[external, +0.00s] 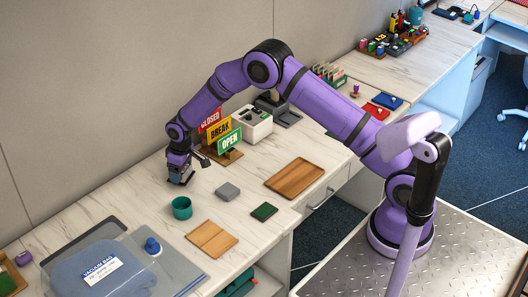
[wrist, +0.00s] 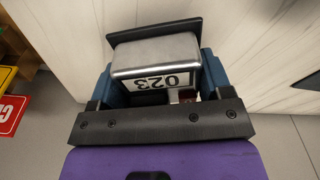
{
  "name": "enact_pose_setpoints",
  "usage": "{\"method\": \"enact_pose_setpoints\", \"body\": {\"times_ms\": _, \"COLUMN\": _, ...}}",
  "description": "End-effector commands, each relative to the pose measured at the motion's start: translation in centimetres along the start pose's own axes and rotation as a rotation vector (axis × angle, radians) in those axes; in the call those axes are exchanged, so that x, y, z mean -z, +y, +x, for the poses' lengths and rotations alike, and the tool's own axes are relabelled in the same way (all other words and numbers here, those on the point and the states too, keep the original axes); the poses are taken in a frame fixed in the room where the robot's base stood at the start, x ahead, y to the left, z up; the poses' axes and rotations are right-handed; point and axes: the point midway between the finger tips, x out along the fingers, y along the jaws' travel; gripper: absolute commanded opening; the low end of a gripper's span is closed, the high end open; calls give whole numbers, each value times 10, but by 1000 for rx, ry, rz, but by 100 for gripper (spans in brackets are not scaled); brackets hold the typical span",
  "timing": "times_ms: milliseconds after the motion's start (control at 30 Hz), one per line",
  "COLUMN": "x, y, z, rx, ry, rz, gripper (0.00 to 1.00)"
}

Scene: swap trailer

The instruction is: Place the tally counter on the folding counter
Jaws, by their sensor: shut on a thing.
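The tally counter (wrist: 156,56) is a silver box with a white number window reading 023, upside down in the wrist view. My gripper (wrist: 160,78) is shut on it, with a blue-grey finger on each side. In the external view my gripper (external: 180,176) points down low over the pale wood-grain counter (external: 150,198), near the wall and left of the signs. I cannot tell whether the tally counter touches the surface. In the external view it is mostly hidden by the gripper. Which section is the folding counter is not clear.
Close by stand a teal cup (external: 182,208), a grey block (external: 228,191) and the CLOSED, BREAK and OPEN signs (external: 220,133). A wooden board (external: 212,239), a green pad (external: 264,211) and a brown tray (external: 294,178) lie nearer the front edge. A vacuum bag (external: 98,270) lies front left.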

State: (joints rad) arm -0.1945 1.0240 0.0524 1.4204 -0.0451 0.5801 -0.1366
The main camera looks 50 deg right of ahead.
Motion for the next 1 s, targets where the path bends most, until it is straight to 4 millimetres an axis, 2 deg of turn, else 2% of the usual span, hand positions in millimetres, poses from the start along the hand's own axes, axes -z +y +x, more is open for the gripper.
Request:
{"method": "enact_pose_setpoints", "body": {"times_ms": 100, "x": -1, "y": 0, "z": 14, "rx": 0, "ry": 2, "rz": 0, "gripper": 34}}
{"method": "enact_pose_setpoints", "body": {"times_ms": 500, "x": -2, "y": 0, "z": 18, "rx": -1, "ry": 3, "rz": 0, "gripper": 34}}
{"method": "enact_pose_setpoints", "body": {"times_ms": 533, "x": -2, "y": 0, "z": 18, "rx": 0, "ry": 2, "rz": 0, "gripper": 79}}
{"method": "enact_pose_setpoints", "body": {"times_ms": 600, "x": -2, "y": 0, "z": 18, "rx": 0, "ry": 2, "rz": 0, "gripper": 95}}
{"method": "enact_pose_setpoints", "body": {"times_ms": 633, "x": -2, "y": 0, "z": 18, "rx": 0, "ry": 2, "rz": 0, "gripper": 98}}
{"method": "enact_pose_setpoints", "body": {"times_ms": 867, "x": -2, "y": 0, "z": 18, "rx": 0, "ry": 2, "rz": 0, "gripper": 98}}
{"method": "enact_pose_setpoints", "body": {"times_ms": 1000, "x": -1, "y": 0, "z": 11, "rx": -1, "ry": 3, "rz": 0, "gripper": 98}}
